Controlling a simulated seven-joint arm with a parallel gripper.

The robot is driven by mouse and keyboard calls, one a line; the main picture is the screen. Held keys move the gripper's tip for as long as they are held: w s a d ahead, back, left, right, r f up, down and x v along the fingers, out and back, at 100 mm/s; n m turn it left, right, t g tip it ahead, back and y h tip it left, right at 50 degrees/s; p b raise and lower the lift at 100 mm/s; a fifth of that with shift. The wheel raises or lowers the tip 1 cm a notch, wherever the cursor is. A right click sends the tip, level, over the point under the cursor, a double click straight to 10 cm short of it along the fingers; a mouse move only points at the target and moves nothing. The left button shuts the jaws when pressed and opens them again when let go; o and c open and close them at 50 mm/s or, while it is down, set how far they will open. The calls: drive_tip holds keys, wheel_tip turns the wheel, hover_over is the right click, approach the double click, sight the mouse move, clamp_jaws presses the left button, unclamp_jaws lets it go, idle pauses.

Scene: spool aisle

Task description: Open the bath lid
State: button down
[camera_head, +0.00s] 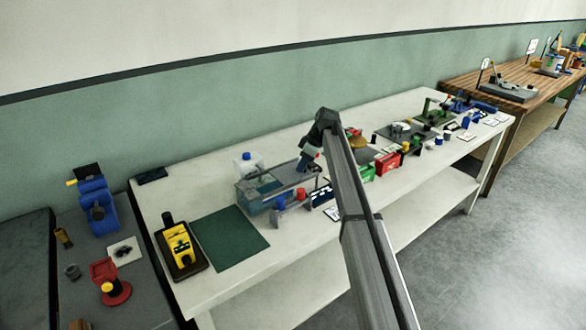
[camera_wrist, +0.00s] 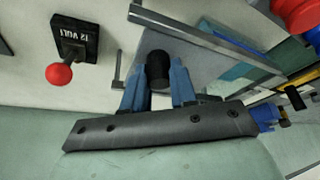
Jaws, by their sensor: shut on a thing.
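The bath (camera_head: 262,203) is a clear-walled tank with teal liquid, standing on the white bench. Its grey lid (camera_head: 290,174) lies over the right part of the top, and teal shows uncovered at the left. In the wrist view, the grey lid (camera_wrist: 197,52) lies beside a metal rail, with a teal strip beyond. My gripper (camera_head: 308,158) is over the lid. In the wrist view, the blue fingers of my gripper (camera_wrist: 157,76) are shut on a black round knob (camera_wrist: 158,66) on the lid. The knob's lower part is hidden.
A red-knobbed lever on a 12 VOLT plate (camera_wrist: 75,45) is near the bath. A blue-capped white jug (camera_head: 248,163) stands behind it. A green mat (camera_head: 230,240) lies clear at left; red and green boxes (camera_head: 388,164) stand to the right.

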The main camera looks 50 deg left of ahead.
drive_tip(key=c, duration=0.9)
unclamp_jaws()
drive_tip(key=v, duration=1.3)
drive_tip(key=shift+w+d+r, duration=0.1)
drive_tip(key=shift+d+r, duration=0.1)
drive_tip(key=shift+r, duration=0.15)
